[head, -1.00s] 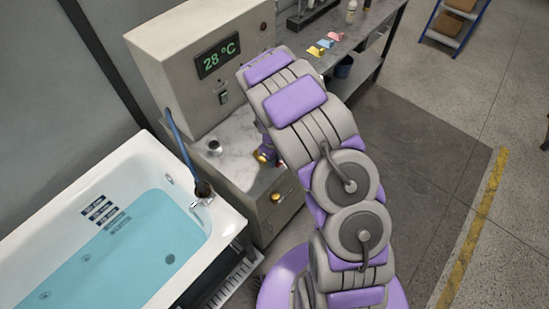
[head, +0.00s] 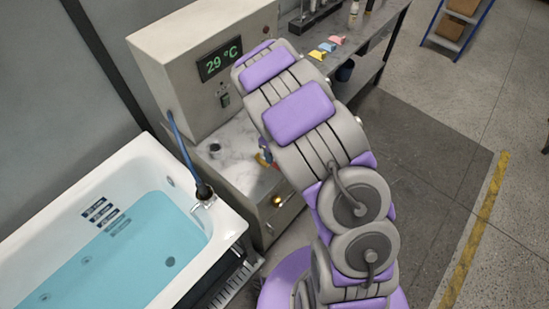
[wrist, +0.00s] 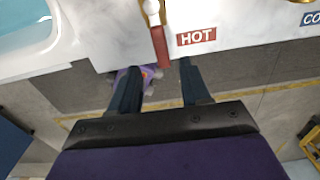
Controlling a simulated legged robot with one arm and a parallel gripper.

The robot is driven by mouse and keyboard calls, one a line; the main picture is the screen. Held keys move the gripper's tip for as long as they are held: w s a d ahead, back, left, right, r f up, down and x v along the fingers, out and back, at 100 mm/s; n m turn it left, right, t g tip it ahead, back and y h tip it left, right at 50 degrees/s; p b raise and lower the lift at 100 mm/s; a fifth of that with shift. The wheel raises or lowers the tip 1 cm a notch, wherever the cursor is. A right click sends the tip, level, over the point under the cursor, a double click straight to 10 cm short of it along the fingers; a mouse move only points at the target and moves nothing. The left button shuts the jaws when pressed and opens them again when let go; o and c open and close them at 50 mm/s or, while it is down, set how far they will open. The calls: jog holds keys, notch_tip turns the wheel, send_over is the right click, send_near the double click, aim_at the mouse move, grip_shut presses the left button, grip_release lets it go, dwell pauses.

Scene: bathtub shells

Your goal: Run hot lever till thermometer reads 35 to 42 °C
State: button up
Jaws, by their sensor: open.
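The thermometer display (head: 220,62) on the beige cabinet reads 29 °C in green digits. In the wrist view, the red lever (wrist: 159,45) hangs from a brass fitting (wrist: 152,10) at the counter edge, beside a red HOT label (wrist: 196,36). My gripper (wrist: 159,68) is open, with its two dark fingers pointing toward the counter. The lever's tip lies roughly between the fingertips in the picture; I cannot tell whether either touches it. In the head view, my arm hides most of the gripper and the lever. The bathtub (head: 226,222) holds blue water.
A blue label (wrist: 311,18), partly cut off and reading "CO", sits at the right by another brass fitting (wrist: 310,2). A blue hose (head: 181,145) runs from the cabinet to the tub's spout (head: 204,192). A dark workbench (head: 375,45) stands behind. Floor at right is open.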

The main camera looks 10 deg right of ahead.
aim_at(274, 164)
notch_tip(274, 164, up, 11)
jog(key=shift+r, duration=0.2)
jog(key=shift+a, duration=0.1)
dwell(7.2)
